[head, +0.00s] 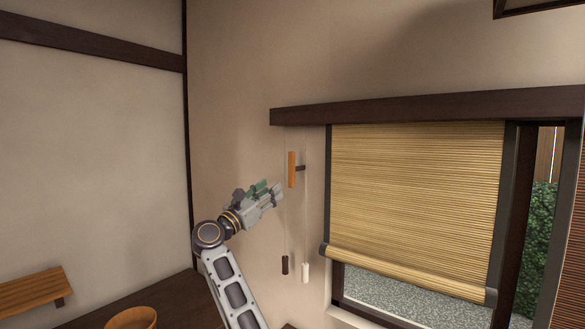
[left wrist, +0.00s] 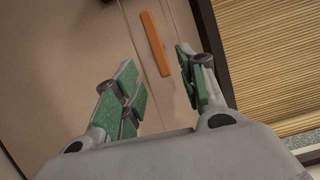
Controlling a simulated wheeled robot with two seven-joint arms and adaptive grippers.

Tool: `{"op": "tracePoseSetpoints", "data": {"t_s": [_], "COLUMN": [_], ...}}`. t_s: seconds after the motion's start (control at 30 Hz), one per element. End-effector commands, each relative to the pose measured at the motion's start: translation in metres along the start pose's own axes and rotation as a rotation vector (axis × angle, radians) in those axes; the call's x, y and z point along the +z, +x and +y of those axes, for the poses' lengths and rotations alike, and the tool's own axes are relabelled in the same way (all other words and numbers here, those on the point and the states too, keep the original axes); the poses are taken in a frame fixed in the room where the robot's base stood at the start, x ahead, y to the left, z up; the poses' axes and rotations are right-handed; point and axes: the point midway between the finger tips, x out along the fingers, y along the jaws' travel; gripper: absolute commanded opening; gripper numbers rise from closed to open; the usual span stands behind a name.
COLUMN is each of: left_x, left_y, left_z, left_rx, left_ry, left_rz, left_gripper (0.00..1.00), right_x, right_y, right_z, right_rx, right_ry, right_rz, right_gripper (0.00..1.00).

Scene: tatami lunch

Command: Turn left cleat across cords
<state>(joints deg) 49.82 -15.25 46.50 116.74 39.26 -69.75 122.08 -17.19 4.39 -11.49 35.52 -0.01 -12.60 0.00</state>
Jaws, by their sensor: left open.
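The left cleat is an orange wooden bar (head: 292,169) on the wall left of the window, standing upright between two thin hanging cords. It also shows in the left wrist view (left wrist: 154,42), ahead of the fingers and in line with the gap between them. A dark peg (head: 300,168) shows at its right side. One cord ends in a dark pull (head: 285,264), the other in a white pull (head: 305,272). My left gripper (head: 276,190), with green finger pads, is open and empty, a little below and left of the cleat, apart from it. My right gripper is not in view.
A bamboo blind (head: 415,200) hangs over the window, right of the cords, under a dark beam (head: 430,105). A wooden shelf (head: 32,290) and a round wooden bowl (head: 131,318) are at lower left. The wall around the cleat is bare.

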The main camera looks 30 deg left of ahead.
Motion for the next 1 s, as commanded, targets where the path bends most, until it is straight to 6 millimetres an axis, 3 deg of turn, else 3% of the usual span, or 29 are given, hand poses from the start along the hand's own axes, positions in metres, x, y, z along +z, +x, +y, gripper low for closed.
{"op": "tracePoseSetpoints", "data": {"t_s": [0.17, 0.67, 1.0], "left_x": [0.012, 0.013, 0.015], "left_y": [0.000, 0.003, 0.031], "left_z": [0.005, 0.005, 0.005], "left_rx": [0.007, 0.007, 0.005], "left_ry": [-0.068, -0.071, -0.071], "left_rz": [-0.036, -0.038, -0.037], "left_gripper": [0.41, 0.41, 0.41], "right_x": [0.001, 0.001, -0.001], "right_y": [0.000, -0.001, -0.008], "right_z": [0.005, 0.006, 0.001], "right_rx": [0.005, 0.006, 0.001], "right_ry": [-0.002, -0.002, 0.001], "right_rz": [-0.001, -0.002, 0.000], "right_gripper": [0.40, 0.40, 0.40]}}
